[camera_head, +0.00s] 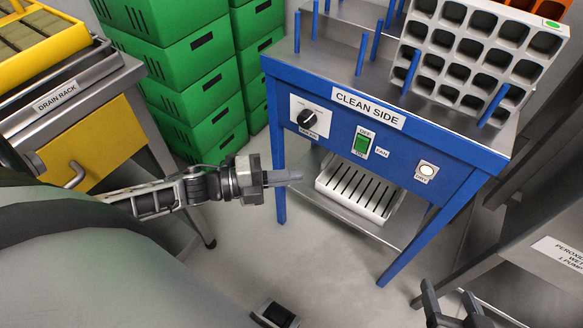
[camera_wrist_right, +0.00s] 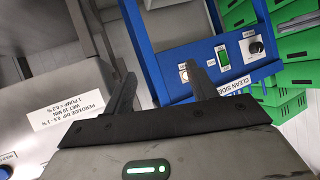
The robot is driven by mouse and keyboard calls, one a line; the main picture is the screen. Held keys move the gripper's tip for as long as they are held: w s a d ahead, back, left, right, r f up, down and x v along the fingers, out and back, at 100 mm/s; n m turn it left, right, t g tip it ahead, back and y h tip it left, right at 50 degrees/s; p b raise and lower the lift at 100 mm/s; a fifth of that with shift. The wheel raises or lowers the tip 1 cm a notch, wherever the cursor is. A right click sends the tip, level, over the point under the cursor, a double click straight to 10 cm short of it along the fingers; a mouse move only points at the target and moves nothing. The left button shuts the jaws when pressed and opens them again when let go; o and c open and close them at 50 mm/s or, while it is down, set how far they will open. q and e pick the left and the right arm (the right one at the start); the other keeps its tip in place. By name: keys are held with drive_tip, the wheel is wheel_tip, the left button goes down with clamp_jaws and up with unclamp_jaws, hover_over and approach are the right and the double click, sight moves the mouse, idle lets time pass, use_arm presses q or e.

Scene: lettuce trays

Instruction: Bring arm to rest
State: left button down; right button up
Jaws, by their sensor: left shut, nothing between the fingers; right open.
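My left gripper (camera_head: 284,177) is in the middle of the head view, shut and empty. It points right, in front of the blue clean-side table and apart from it. My right gripper (camera_head: 452,304) shows at the bottom right of the head view, open and empty. In the right wrist view its two dark fingers (camera_wrist_right: 160,92) stand wide apart with nothing between them. Most of my right arm is hidden in the head view.
A blue table (camera_head: 330,112) labelled CLEAN SIDE holds a grey cell tray (camera_head: 437,47) between pegs. A slotted unit (camera_head: 322,186) sits on its lower shelf. Green crates (camera_head: 205,85) are stacked behind. The drain rack (camera_head: 95,75) stands left, a metal bench (camera_head: 545,275) right. Floor between is clear.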

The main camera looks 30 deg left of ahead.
use_arm(q)
drive_tip(key=s+d+r+n+y+p, duration=0.4)
drive_tip(key=n+p, duration=0.1)
drive_tip(key=n, duration=0.7)
drive_tip(key=s+d+r+n+g+y+p, duration=0.1)
drive_tip(key=s+d+r+n+y+p, duration=0.3)
drive_tip(key=n, duration=0.9)
drive_tip(key=shift+s+d+y+p, duration=0.2)
drive_tip(key=shift+s+y+p, duration=0.1)
drive_tip(key=shift+y+p, duration=0.65)
use_arm(e)
wheel_tip(320, 180, up, 6)
drive_tip(key=d, duration=0.1)
drive_tip(key=shift+s+g+h, duration=0.15)
drive_tip(key=shift+g+h, duration=0.15)
